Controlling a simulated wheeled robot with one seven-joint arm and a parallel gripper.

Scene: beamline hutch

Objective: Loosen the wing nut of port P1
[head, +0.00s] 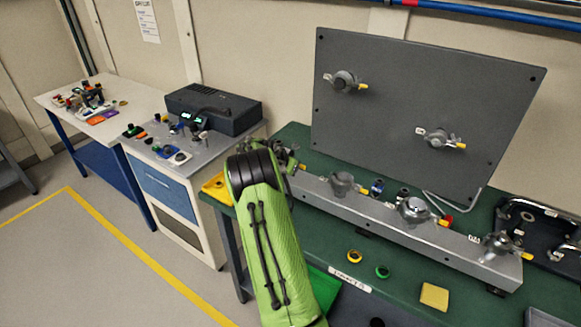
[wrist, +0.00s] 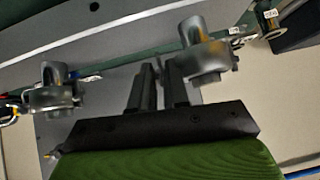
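A grey rail (head: 385,212) on the green bench carries several round clamped ports with wing nuts. In the head view, the leftmost port (head: 274,147) is partly hidden by my arm; the others include a middle-left port (head: 342,183), a middle-right port (head: 413,209) and a right-end port (head: 499,245). I cannot read which label is P1. In the wrist view my gripper (wrist: 160,68) has two dark fingers with a narrow gap and nothing visible between them. A grey port clamp (wrist: 207,57) is close beside the right finger; contact is unclear. Another clamp (wrist: 54,92) is farther left.
A dark upright panel (head: 425,95) behind the rail holds two more ports. A cabinet with a dark instrument (head: 213,107) stands left. Floor at left is clear.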

